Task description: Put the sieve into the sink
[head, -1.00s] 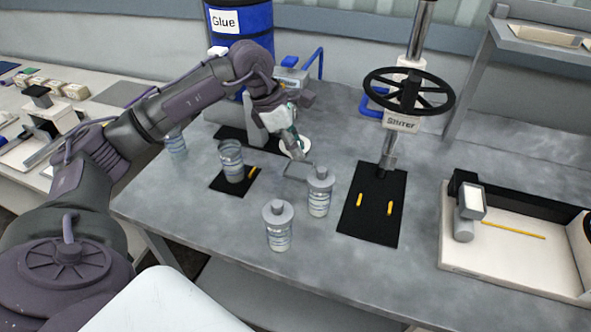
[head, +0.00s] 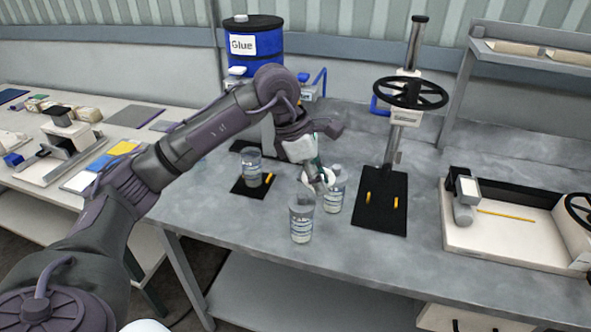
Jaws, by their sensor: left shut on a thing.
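My left gripper (head: 318,178) is low over the grey workbench (head: 250,215), just behind and above the front jar (head: 302,222). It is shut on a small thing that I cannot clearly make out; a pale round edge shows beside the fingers. A second jar (head: 335,195) stands close to the gripper's right. I cannot tell whether gripper and jars touch. I cannot pick out a sieve for certain, and no sink shows. My right gripper is not in view.
A third jar (head: 251,164) stands on a black mat with a yellow stick. A blue glue drum (head: 253,50) stands behind. A press with a black handwheel (head: 411,92) and a white tray station (head: 500,240) are to the right.

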